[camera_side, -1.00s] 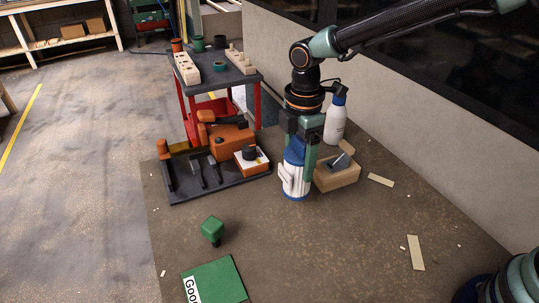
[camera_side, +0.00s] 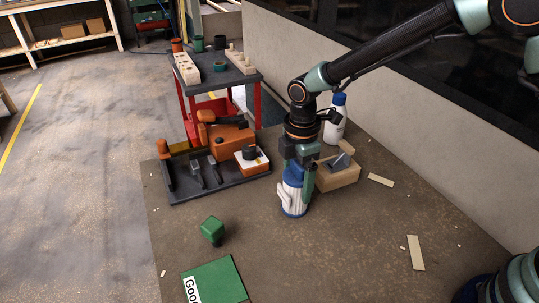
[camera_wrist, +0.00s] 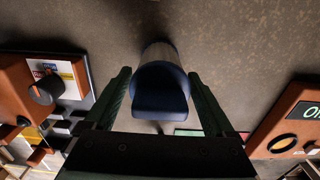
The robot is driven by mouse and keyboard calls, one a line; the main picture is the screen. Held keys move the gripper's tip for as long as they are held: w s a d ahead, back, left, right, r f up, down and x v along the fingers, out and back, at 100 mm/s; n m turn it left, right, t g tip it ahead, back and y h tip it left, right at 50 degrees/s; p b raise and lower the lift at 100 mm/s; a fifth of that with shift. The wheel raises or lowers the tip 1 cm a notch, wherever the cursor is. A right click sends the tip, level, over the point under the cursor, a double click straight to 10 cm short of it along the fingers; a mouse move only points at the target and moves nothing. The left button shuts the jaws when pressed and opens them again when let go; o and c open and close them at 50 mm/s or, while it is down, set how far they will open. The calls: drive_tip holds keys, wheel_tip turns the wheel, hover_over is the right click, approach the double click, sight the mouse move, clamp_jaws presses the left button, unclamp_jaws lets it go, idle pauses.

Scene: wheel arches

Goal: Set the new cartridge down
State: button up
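The cartridge (camera_side: 291,197), white below with blue bands, stands about upright in the middle of the side view, over the brown bench top. My gripper (camera_side: 300,178) points down around its upper part, one green finger at its right side. In the wrist view my gripper (camera_wrist: 160,78) has a finger on each side of the dark blue cartridge end (camera_wrist: 160,90), very close to it; dim light hides the exact contact. The cartridge's base is at or just above the bench; I cannot tell which.
A dark tray (camera_side: 223,180) with orange tools lies left. Bench to the front right is mostly clear.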

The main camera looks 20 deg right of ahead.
wheel_tip(320, 180, up, 12)
drive_tip(key=shift+f, duration=0.2)
drive_tip(key=shift+d+r, duration=0.2)
drive_tip(key=shift+r, duration=0.35)
drive_tip(key=s+d+r+m+t, duration=0.2)
drive_tip(key=s+d+m, duration=0.4)
drive_tip(key=d+m, duration=0.3)
drive_tip(key=s+d+r+m+t, duration=0.3)
drive_tip(key=s+d+r+m, duration=0.1)
drive_tip(key=s+d+m, duration=0.3)
drive_tip(key=shift+d+m+t, duration=0.3)
drive_tip(key=shift+d+m, duration=0.7)
drive_tip(key=shift+d, duration=0.3)
